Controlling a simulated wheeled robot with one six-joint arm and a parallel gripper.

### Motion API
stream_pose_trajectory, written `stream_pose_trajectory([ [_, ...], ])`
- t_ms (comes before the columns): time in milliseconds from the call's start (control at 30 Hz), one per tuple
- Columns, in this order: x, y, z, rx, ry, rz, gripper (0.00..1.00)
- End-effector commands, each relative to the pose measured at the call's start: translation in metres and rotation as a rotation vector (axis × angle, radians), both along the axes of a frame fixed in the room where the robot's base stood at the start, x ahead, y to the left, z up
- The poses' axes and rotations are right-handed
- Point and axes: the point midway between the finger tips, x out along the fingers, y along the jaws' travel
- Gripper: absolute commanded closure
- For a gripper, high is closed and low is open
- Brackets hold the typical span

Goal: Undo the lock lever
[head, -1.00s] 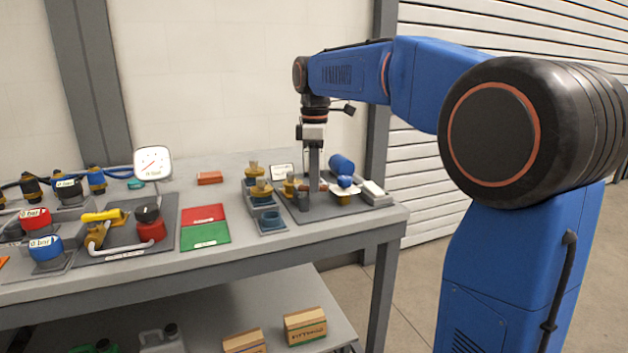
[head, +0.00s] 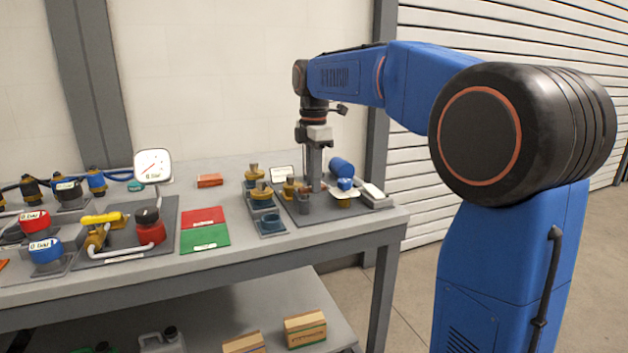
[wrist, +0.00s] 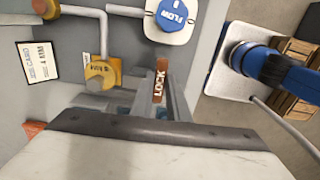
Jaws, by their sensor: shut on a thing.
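The lock lever (wrist: 160,86) is a narrow brown bar with LOCK in white letters, seen in the middle of the wrist view. My gripper (wrist: 152,98) is shut on it, with its grey fingers at the lever's sides. In the head view my gripper (head: 314,182) points straight down at the panel plate at the right end of the bench, and the lever is too small or covered to make out there.
Beside the lever are a yellow valve block (wrist: 101,74), a blue FLOW knob (wrist: 174,14) on a white plate, and white pipes. A blue cylinder (head: 341,167) stands behind the gripper.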

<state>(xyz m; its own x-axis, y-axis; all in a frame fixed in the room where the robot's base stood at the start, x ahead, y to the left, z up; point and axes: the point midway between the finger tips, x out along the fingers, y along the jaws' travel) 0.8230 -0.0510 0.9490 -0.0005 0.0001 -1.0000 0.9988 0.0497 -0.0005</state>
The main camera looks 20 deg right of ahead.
Motion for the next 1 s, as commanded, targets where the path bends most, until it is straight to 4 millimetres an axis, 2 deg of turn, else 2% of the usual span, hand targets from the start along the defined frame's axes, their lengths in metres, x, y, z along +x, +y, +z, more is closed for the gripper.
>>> stream_pose_trajectory([
  [267,0.001,0.0,0.001,0.0,-0.003,0.001,1.0],
  [300,0.001,0.0,0.001,0.0,-0.003,0.001,0.76],
  [333,0.001,0.0,0.001,0.0,-0.003,0.001,0.69],
  [367,0.001,0.0,0.001,0.0,-0.003,0.0,0.66],
  [733,0.0,0.0,0.004,0.0,-0.001,0.0,0.66],
  [867,0.001,0.0,0.019,0.0,-0.003,0.0,0.66],
  [1000,0.001,0.0,0.045,0.0,-0.005,0.0,0.66],
])
